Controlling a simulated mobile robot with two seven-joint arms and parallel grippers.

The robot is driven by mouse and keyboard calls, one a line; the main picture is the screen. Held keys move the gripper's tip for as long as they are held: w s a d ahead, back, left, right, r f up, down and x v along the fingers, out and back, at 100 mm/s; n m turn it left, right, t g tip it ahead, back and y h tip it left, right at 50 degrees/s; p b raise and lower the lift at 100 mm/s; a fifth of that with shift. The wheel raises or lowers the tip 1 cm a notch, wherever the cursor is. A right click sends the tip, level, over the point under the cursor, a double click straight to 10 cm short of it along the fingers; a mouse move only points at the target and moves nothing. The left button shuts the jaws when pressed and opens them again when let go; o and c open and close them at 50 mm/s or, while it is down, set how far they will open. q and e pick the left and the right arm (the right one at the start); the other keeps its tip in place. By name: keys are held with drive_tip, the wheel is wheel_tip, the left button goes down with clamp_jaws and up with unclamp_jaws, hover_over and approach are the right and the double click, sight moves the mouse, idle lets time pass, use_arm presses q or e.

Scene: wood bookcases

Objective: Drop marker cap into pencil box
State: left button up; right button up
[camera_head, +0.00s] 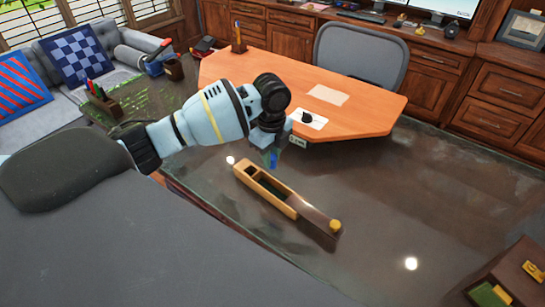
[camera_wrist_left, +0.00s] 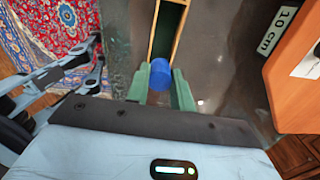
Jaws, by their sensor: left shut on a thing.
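The blue marker cap (camera_wrist_left: 159,74) is between the two green fingers of my left gripper (camera_wrist_left: 160,88), which is shut on it. In the head view, my left gripper (camera_head: 273,158) points down with the blue cap at its tip, close to the far left end of the pencil box. The pencil box (camera_head: 279,205) is a long wooden box on the dark table. Its narrow compartment is open at the far left end, and a dark lid covers the near right end. In the left wrist view, the open compartment (camera_wrist_left: 166,35) lies just beyond the cap. My right gripper is not in view.
The dark glossy tabletop (camera_head: 400,185) is clear to the right of the box. An orange wooden desk (camera_head: 360,105) stands behind, with a paper and a small black item on it. A brown tray (camera_head: 515,275) is at the lower right.

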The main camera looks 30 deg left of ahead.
use_arm(q)
drive_tip(key=shift+a+f, duration=0.1)
drive_tip(key=shift+f, duration=0.05)
drive_tip(key=shift+f, duration=0.55)
drive_tip(key=shift+f+b, duration=0.5)
drive_tip(key=shift+f, duration=1.85)
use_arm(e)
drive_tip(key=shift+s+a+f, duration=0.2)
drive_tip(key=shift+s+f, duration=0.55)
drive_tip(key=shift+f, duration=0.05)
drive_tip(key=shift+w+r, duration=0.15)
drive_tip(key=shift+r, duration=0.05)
use_arm(q)
drive_tip(key=o, duration=0.9)
drive_tip(key=shift+o, duration=0.7)
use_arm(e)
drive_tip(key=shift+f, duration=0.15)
use_arm(q)
drive_tip(key=shift+r, duration=0.1)
